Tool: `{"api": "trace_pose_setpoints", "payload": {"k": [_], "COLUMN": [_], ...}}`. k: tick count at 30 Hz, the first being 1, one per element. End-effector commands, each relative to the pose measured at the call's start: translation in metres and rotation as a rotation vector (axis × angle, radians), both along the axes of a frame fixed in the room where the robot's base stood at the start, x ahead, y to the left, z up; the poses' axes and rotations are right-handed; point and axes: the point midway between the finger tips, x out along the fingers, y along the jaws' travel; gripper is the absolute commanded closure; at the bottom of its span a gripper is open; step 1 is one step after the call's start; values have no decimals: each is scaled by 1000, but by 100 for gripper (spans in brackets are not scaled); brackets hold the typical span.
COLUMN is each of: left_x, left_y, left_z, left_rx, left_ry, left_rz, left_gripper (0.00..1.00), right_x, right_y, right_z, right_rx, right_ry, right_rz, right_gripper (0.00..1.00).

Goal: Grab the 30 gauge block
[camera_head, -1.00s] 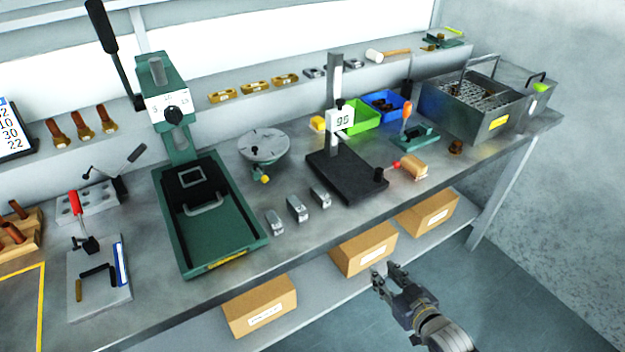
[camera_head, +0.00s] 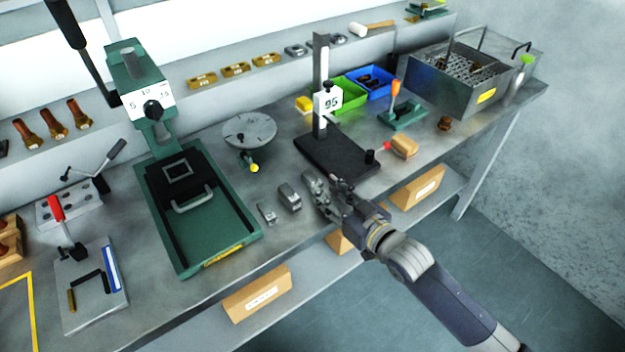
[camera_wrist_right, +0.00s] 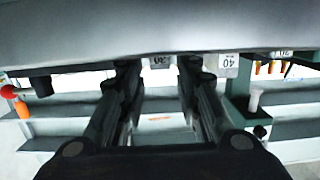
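Three small steel gauge blocks stand in a row at the bench's front edge. The one farthest right in the head view (camera_head: 311,181) is partly covered by my right gripper (camera_head: 332,194). In the right wrist view the 30 gauge block (camera_wrist_right: 160,61) shows between the two fingers of my right gripper (camera_wrist_right: 158,72), with gaps beside it, so the gripper is open. The block marked 40 (camera_wrist_right: 228,64) is just right of the fingers there, and one marked 20 (camera_wrist_right: 284,54) is farther right. My left gripper is not in view.
Cardboard boxes (camera_head: 258,294) lie on the lower shelf.

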Motion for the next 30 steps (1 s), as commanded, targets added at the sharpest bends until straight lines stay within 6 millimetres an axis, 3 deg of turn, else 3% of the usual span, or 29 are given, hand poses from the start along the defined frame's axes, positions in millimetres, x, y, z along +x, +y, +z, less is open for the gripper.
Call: {"api": "trace_pose_setpoints", "payload": {"k": [10, 20, 25, 30], "left_x": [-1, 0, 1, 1], "left_y": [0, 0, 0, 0], "left_z": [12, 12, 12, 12], "left_rx": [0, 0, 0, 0], "left_ry": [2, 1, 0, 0], "left_rz": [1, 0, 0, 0], "left_gripper": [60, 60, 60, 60], "right_x": [34, 39, 39, 39], "right_y": [26, 30, 29, 30], "right_z": [-3, -5, -5, -3], "right_rx": [0, -1, -1, 2], "right_ry": [0, -1, -1, -4], "right_rz": [1, 0, 0, 0], "right_gripper": [69, 69, 100, 100]}}
